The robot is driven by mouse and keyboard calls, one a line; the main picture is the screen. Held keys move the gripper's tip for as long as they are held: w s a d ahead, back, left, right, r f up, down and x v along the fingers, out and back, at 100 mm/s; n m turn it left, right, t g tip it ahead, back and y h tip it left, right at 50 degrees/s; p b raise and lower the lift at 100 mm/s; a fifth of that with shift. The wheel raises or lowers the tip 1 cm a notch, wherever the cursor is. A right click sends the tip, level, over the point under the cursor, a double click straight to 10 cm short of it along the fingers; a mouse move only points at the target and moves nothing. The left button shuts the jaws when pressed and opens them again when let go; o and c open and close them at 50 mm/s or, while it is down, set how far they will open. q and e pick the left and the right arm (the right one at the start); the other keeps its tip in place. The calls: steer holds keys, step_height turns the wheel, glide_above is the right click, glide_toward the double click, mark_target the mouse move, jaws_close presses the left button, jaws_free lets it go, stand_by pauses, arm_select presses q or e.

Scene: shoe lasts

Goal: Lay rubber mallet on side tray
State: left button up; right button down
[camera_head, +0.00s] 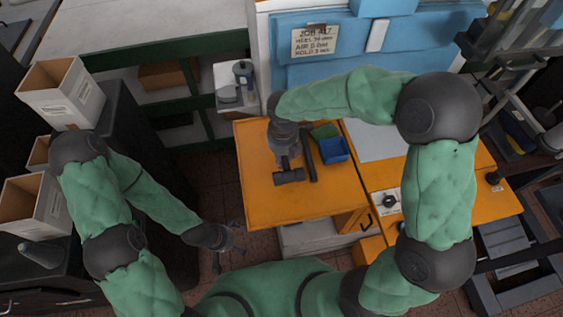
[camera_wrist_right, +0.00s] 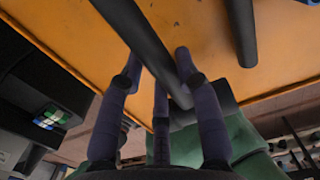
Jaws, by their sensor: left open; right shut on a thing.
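The rubber mallet has a dark head (camera_head: 289,177), seen low over the orange surface (camera_head: 262,207); its dark handle (camera_wrist_right: 147,38) shows in the right wrist view. My right gripper (camera_head: 284,158) is shut on the mallet, with its fingers around the handle near the head (camera_wrist_right: 207,108). The head view hides most of the handle behind my gripper. I cannot tell whether the mallet touches the surface. I cannot tell for sure which surface is the side tray. My left gripper (camera_head: 229,245) is open and empty, low over the floor, left of the orange surface.
A dark bar (camera_head: 308,158) lies just right of the mallet. A blue bin (camera_head: 333,150) and a green item (camera_head: 324,131) sit beyond it. The front left of the orange surface is clear. White boxes (camera_head: 62,92) stand at the far left.

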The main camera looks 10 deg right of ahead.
steer(key=f, duration=0.1)
steer(key=f+b, duration=0.1)
steer(key=f, duration=0.1)
steer(key=shift+w+f, duration=0.2)
steer(key=shift+f, duration=0.1)
steer(key=shift+f, duration=0.15)
steer(key=c, duration=0.9)
jaws_free()
steer(key=r+p, duration=0.3)
steer(key=r, duration=0.9)
steer(key=shift+s+r+p, duration=0.15)
steer(key=shift+s+p, duration=0.05)
steer(key=shift+p, duration=0.2)
